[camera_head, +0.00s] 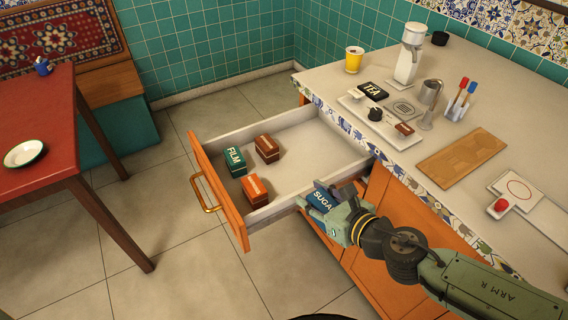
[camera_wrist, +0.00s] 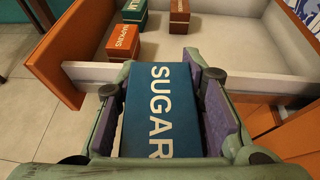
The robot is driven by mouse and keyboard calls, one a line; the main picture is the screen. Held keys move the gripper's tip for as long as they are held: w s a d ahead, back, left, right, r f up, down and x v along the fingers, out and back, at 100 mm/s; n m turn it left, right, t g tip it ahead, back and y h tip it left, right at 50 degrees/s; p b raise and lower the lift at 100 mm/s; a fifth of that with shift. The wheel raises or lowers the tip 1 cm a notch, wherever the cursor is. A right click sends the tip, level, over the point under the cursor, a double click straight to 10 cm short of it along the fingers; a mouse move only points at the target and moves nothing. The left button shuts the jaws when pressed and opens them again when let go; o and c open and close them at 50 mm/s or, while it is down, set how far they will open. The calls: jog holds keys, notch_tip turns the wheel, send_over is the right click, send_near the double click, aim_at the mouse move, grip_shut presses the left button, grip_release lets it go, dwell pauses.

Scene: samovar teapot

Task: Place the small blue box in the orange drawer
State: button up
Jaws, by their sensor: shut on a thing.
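The small blue box (camera_head: 322,198) is labelled SUGAR. It also fills the middle of the wrist view (camera_wrist: 160,112), between the fingers. My gripper (camera_head: 328,200) is shut on it, just outside the near side wall of the drawer. The orange drawer (camera_head: 217,192) is pulled open, with a brass handle on its front. Inside it are a green FILM box (camera_head: 235,161), an orange box (camera_head: 258,193) and a brown box (camera_head: 267,149). In the wrist view the drawer's side wall (camera_wrist: 85,71) runs just ahead of the blue box. The underside of the blue box is hidden.
The drawer floor (camera_head: 315,158) is clear toward the cabinet. The tiled counter edge (camera_head: 385,160) overhangs right of my gripper. The counter holds a TEA box (camera_head: 373,91), a wooden board (camera_head: 462,157) and a yellow cup (camera_head: 354,59). A red table (camera_head: 38,110) stands left.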

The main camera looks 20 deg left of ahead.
jog(key=w+a+b, duration=0.4)
jog(key=a, duration=0.1)
jog(key=shift+w+f+b, duration=0.25)
jog(key=shift+w+b, duration=0.1)
jog(key=shift+w, duration=0.05)
jog(key=w+a+f, duration=0.1)
jog(key=w+a, duration=0.1)
jog(key=w+a+f+p, duration=0.1)
jog(key=w+f, duration=0.1)
jog(key=w+a+f+p, duration=0.1)
jog(key=w+a, duration=0.1)
jog(key=shift+w+a+f, duration=0.15)
jog(key=shift+a+f, duration=0.1)
jog(key=shift+a, duration=0.05)
jog(key=shift+f+b, duration=0.65)
jog(key=shift+f, duration=0.05)
